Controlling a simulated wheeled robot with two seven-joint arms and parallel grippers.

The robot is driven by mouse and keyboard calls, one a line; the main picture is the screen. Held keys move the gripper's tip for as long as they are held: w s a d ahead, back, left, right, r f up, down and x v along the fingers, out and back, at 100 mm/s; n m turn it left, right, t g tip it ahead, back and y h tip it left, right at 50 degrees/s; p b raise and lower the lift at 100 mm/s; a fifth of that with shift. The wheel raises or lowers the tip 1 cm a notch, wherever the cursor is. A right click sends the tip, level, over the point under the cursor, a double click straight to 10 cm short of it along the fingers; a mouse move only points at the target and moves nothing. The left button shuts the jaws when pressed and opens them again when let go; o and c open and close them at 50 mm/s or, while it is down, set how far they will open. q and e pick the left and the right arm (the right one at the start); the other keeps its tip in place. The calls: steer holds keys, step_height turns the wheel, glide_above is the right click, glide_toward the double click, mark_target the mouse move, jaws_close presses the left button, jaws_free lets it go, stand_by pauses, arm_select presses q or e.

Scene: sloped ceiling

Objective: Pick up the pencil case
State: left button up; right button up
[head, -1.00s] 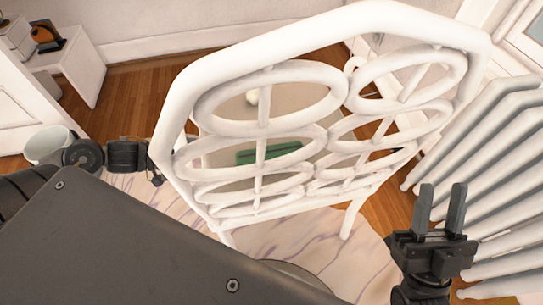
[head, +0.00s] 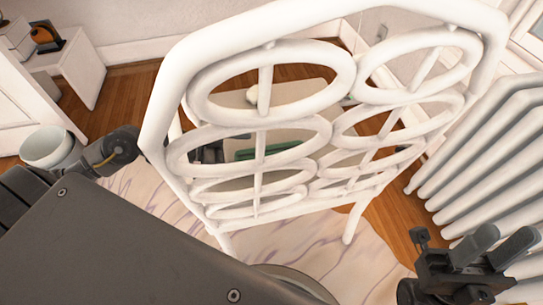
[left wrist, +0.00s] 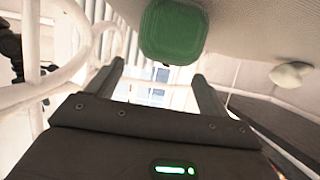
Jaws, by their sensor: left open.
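The green pencil case (head: 268,151) lies on a pale seat or tabletop, seen in the head view through the rings of a white chair back. In the left wrist view the green case (left wrist: 173,30) is at the top, just beyond the fingertips. My left gripper (head: 210,152) is partly hidden behind the rings, left of the case. In the left wrist view my left gripper (left wrist: 157,72) has its fingers apart with nothing between them. My right gripper (head: 499,243) is at the lower right, fingers apart and empty, far from the case.
The white chair back (head: 262,135) stands between my head and the case, and its rings pass close to my left arm. A white radiator (head: 480,150) is at right. A white bowl (head: 50,147) is at left. A small white object (head: 252,95) lies beyond the case.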

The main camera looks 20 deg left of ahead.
mark_target(269, 151)
arm_select(q)
steer(key=b+x, duration=0.1)
steer(key=x, duration=0.4)
steer(key=shift+w+d, duration=0.15)
steer(key=c, duration=1.2)
